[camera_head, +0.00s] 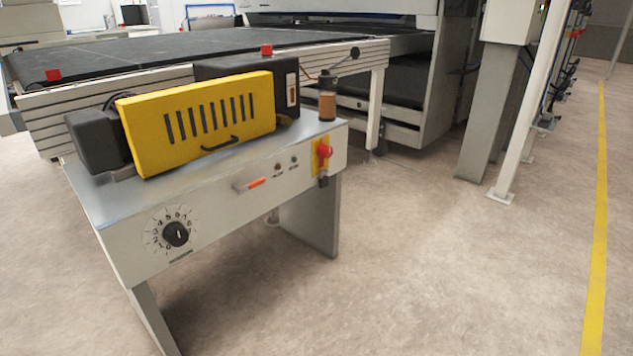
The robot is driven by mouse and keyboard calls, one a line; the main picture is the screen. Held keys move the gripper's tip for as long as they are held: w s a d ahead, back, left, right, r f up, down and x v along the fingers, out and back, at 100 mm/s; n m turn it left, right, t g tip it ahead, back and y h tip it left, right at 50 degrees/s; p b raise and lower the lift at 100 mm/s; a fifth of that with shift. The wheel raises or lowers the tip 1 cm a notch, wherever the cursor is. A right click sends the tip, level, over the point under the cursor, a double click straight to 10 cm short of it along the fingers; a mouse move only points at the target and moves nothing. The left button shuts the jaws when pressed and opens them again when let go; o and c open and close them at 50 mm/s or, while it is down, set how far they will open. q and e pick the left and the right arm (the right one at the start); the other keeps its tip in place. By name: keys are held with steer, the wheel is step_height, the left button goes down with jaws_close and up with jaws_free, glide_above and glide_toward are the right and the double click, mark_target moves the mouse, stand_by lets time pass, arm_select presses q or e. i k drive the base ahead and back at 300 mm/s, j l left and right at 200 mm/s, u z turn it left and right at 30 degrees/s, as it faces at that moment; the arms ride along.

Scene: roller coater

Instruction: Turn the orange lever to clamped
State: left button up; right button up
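The orange lever (257,182) is on the front panel of the grey machine table (215,208), right of its middle. Its orange grip points right and slightly upward from a grey base (240,188) on the panel. The lettering near it is too small to read, so I cannot tell which marked position it is in. Neither of my grippers shows in the head view.
The panel also has a black numbered dial (176,233) and a red knob on a yellow plate (323,151). A yellow slotted cover (200,121) with a black handle sits on top. A large conveyor (160,52) stands behind. The floor in front and right (440,270) is clear.

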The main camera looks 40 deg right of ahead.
mark_target(240, 191)
steer(key=z, duration=1)
